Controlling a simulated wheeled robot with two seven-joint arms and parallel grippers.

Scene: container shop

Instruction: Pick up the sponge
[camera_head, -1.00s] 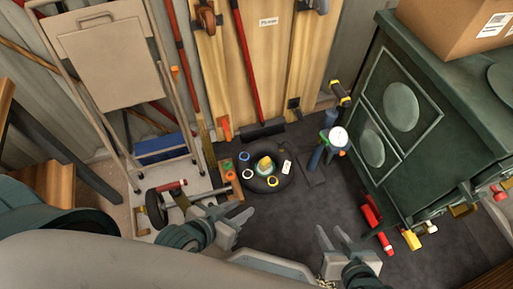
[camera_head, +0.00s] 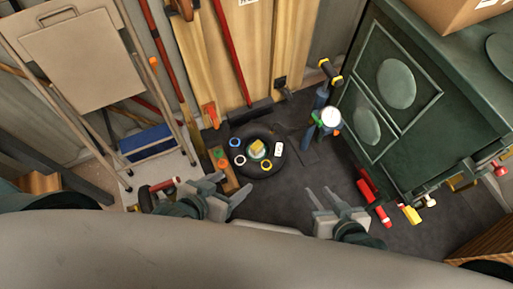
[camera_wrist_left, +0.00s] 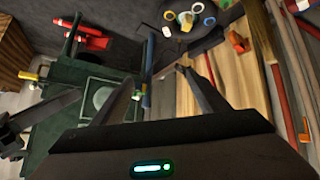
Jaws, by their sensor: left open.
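A small yellow sponge (camera_head: 257,147) sits in the middle of a round black tyre-like ring (camera_head: 271,168) on the dark floor. In the left wrist view a yellow patch, seemingly the sponge (camera_wrist_left: 187,20), shows near the top edge, beyond my fingers. My left gripper (camera_head: 234,188) is open and empty, to the lower left of the ring and apart from the sponge. Its two spread fingers also show in the left wrist view (camera_wrist_left: 159,78). My right gripper (camera_head: 322,192) is open and empty, to the lower right of the ring.
Several tape rolls and a white tag (camera_head: 278,148) surround the sponge. A blue pump with a gauge (camera_head: 331,118) stands to the right. A green cabinet (camera_head: 424,130) with red and yellow clamps blocks the right. A folding chair (camera_head: 68,62) and long-handled tools line the left and back.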

